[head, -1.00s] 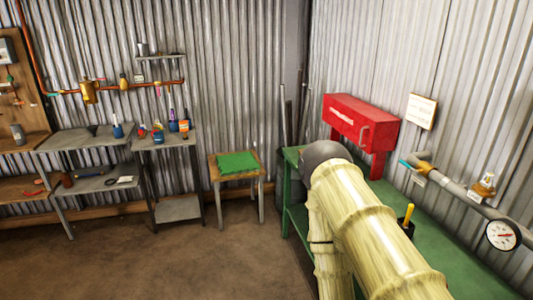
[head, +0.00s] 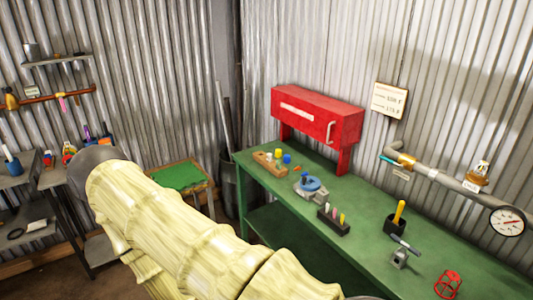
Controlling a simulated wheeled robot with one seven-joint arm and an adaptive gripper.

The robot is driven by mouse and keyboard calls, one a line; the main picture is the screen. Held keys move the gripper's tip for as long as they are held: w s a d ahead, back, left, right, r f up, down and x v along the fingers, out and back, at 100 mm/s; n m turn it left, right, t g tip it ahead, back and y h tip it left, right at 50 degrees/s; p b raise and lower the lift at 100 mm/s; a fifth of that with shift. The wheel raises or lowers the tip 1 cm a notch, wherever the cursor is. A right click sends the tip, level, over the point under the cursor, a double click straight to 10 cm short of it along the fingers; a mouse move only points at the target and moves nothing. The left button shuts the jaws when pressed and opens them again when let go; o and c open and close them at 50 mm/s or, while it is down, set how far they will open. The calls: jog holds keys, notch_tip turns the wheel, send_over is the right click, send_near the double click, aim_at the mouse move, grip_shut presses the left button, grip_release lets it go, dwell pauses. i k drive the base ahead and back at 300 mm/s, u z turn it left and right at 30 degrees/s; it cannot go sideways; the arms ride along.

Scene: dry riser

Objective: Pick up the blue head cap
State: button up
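Two blue things stand on the green workbench (head: 362,226). One is a small blue cap-like piece (head: 278,153) at the wooden block (head: 264,163), near white and yellow pieces. The other is a larger blue round top (head: 310,184) on a grey fitting (head: 302,195). I cannot tell for sure which of them is the blue head cap. My pale yellow arm crosses the lower left of the head view, with its grey joint at the left. My gripper is not in view.
A red cabinet (head: 318,113) stands over the back of the bench. A pipe with a gauge (head: 507,221) runs along the right wall.

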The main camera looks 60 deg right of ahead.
aim_at(286, 158)
jog(key=z, duration=0.45)
jog(key=i, duration=0.85)
jog(key=z, duration=0.8)
